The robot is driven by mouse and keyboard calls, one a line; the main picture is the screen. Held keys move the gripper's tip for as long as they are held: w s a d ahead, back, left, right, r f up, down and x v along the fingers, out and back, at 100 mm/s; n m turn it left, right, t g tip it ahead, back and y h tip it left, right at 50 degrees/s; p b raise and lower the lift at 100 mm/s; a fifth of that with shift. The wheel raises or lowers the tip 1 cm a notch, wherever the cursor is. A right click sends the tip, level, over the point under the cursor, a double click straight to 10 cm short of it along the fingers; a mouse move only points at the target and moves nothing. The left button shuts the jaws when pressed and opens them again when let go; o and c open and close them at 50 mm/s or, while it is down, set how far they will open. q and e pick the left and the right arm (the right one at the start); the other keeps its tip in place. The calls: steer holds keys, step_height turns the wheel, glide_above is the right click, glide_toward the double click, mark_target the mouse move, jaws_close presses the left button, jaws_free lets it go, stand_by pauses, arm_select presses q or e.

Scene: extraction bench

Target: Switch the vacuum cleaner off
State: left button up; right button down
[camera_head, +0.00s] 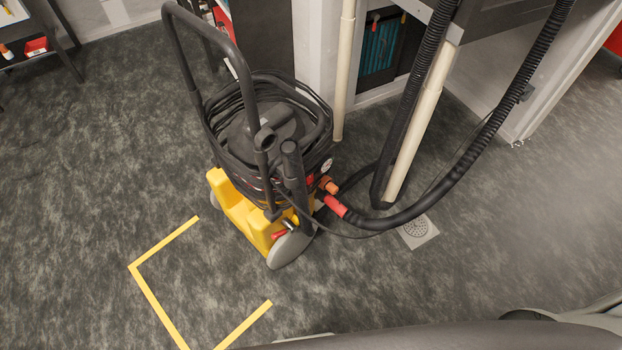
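The vacuum cleaner (265,135) stands upright on the dark floor near the middle of the head view. It has a black body wrapped in coiled black cable, a tall black push handle (208,24), a yellow base (243,212) and grey wheels. A black hose (430,203) joins its side at a red cuff (336,206), beside an orange fitting (328,186) and a small round gauge (326,165). A small red part (279,234) sits low on the base. I cannot tell which part is the switch or its position. Neither of my grippers is in view.
A yellow tape outline (150,292) lies on open floor at the lower left. A floor drain (417,231) is right of the vacuum. A bench with pale pipes (420,122) and hanging hoses stands behind it. A dark shelf (38,58) is at the upper left.

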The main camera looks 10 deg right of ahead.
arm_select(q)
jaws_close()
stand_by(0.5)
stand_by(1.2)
